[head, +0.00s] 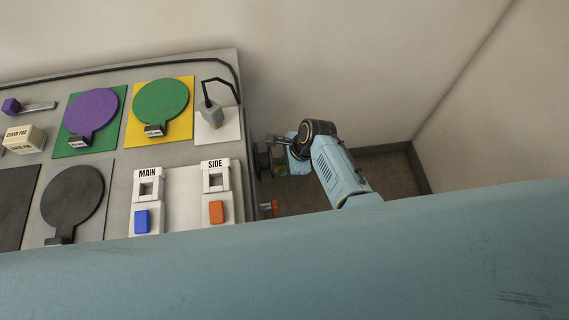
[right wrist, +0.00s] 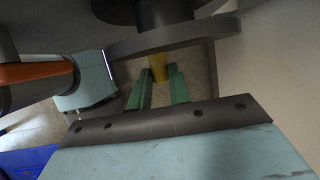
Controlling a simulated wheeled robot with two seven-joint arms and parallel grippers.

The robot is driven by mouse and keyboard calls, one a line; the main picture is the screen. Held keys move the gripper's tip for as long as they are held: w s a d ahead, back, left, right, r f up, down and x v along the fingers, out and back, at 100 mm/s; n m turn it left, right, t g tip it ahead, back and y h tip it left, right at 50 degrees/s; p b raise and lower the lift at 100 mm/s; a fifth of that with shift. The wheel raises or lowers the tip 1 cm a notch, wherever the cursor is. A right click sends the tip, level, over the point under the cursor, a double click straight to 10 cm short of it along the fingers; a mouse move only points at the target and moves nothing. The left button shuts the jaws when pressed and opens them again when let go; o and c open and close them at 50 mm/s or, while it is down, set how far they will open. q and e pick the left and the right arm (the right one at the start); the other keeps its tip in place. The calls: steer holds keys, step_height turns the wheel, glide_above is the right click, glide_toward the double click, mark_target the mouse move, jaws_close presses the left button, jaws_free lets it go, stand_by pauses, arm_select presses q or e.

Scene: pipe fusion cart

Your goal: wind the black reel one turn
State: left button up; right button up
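The black reel (head: 262,161) is on the right side face of the cart (head: 246,120). In the right wrist view its dark round disc (right wrist: 175,38) fills the top, and a yellow handle (right wrist: 159,68) points from it toward my gripper. My right gripper (head: 275,143) is beside the reel in the head view. My left gripper is not in view.
The cart top holds green and purple discs, switches and a black cable. Bare floor and walls lie right of the cart.

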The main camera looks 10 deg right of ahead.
jaws_close()
steer(key=shift+t+p, duration=0.7)
steer(key=shift+w+f+n+t, duration=0.15)
steer(key=shift+f+n+t, duration=0.2)
steer(key=shift+t, duration=0.65)
steer(key=shift+w+f+n+t, duration=0.1)
steer(key=shift+w+n+t, duration=0.15)
steer(key=shift+t, duration=0.65)
steer(key=shift+w+t+b, duration=0.1)
steer(key=shift+t+b, duration=0.45)
steer(key=shift+t, duration=0.15)
